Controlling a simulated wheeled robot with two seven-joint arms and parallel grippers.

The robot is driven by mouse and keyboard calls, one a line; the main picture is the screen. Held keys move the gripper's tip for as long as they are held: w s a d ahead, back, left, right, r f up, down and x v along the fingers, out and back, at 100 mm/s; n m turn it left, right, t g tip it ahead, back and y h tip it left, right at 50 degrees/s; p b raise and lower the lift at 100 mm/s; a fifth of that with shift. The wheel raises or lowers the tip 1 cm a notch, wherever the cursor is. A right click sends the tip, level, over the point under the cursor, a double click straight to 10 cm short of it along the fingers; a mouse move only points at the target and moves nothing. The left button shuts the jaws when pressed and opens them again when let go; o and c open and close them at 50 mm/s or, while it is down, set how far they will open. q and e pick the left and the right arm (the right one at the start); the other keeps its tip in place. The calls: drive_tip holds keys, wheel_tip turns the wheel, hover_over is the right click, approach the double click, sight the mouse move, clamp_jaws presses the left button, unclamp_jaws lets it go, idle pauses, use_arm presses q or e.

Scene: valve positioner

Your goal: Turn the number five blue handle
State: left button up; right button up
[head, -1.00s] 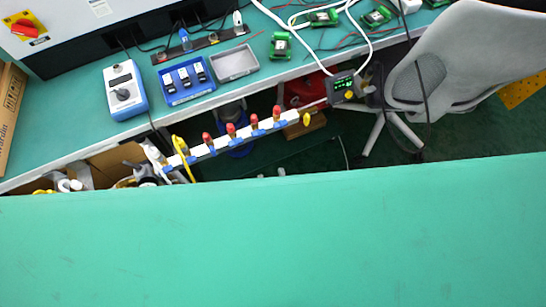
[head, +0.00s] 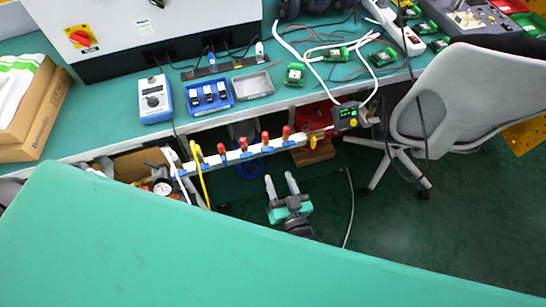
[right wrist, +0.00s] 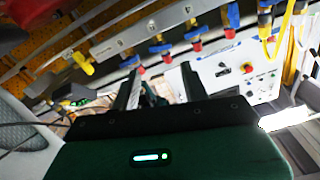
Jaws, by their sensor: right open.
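A white manifold bar (head: 256,150) with several red-topped valves (head: 265,137) runs under the bench edge in the head view. Blue parts (head: 246,154) sit at the valves along the bar. In the right wrist view, blue handles (right wrist: 160,48) with red ends line the manifold (right wrist: 130,37). My left gripper is not in view.
A yellow handle (head: 313,142) and a small display box (head: 346,116) are at the bar's right end. Yellow and white hoses (head: 203,185) hang at its left. A grey chair (head: 458,105) stands right. A green surface (head: 150,245) fills the foreground.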

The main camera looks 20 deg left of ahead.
sight(268, 150)
drive_tip(key=x, duration=0.8)
drive_tip(key=shift+w+a, duration=0.1)
drive_tip(key=shift+a, duration=0.05)
drive_tip(key=c, duration=0.7)
